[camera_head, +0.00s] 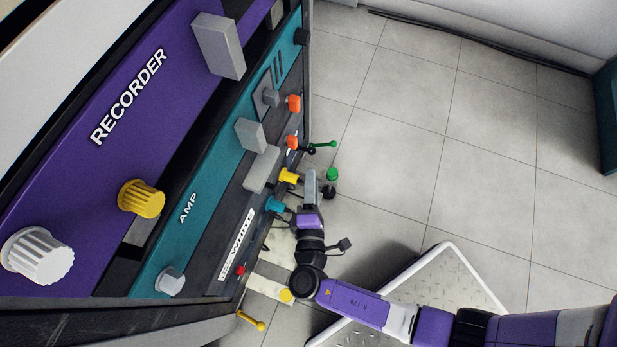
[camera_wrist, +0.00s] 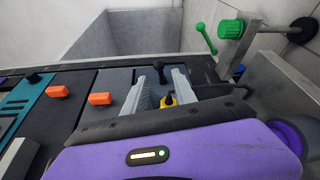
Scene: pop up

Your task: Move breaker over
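No part is labelled breaker, so I cannot tell for sure which one it is. Candidates are orange switches (camera_head: 293,104) on the panel edge, also in the wrist view (camera_wrist: 100,99), a black-tipped lever (camera_wrist: 159,70) and a yellow knob (camera_wrist: 168,101). In the wrist view my gripper (camera_wrist: 162,88) has its two grey fingers apart, with the black lever and yellow knob showing between them. Nothing is clearly held. In the head view my gripper (camera_head: 310,188) is beside the panel's right edge, near a yellow part (camera_head: 289,176); its fingertips are partly hidden.
The purple RECORDER panel (camera_head: 75,180) and teal AMP panel (camera_head: 190,230) fill the left, with knobs and grey blocks. A green lever (camera_head: 322,145) and green knob (camera_head: 332,174) stick out near my gripper. A white-rimmed platform (camera_head: 455,270) lies below; open tiled floor is right.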

